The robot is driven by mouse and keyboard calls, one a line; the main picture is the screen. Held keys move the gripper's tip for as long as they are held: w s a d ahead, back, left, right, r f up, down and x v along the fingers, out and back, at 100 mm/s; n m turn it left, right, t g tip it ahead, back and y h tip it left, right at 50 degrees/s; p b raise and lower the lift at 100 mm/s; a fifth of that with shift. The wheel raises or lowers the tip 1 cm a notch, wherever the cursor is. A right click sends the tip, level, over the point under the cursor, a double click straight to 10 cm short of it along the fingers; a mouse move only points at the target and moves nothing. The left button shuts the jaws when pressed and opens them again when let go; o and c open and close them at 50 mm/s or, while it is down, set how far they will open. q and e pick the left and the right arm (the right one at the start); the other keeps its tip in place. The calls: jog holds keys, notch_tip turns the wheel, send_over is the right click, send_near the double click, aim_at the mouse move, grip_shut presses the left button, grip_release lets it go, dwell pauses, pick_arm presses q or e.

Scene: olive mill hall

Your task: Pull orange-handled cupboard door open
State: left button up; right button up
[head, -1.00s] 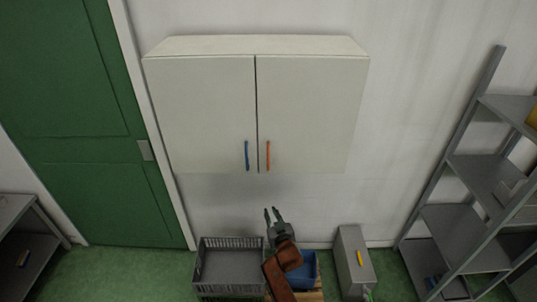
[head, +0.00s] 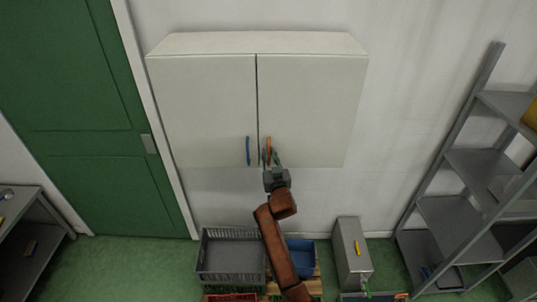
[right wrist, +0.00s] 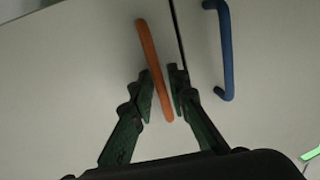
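The white wall cupboard (head: 252,43) has two doors, both closed. The right door (head: 312,105) carries the upright orange handle (head: 268,145) near its lower inner corner. My right gripper (head: 272,159) is up at this handle. In the right wrist view the orange handle (right wrist: 149,49) runs between the two fingers of my right gripper (right wrist: 162,84). The fingers stand on either side of it, with narrow gaps showing, so the gripper looks open around it. My left gripper is not in view.
A blue handle (head: 248,151) on the left door is close beside the orange one. Below are a grey crate (head: 232,263), a blue bin (head: 301,252) and a grey box (head: 351,256). A grey shelf rack (head: 455,211) stands at right, a green door (head: 90,110) at left.

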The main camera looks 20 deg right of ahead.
jog(key=shift+w, duration=0.2)
grip_shut()
dwell(0.5)
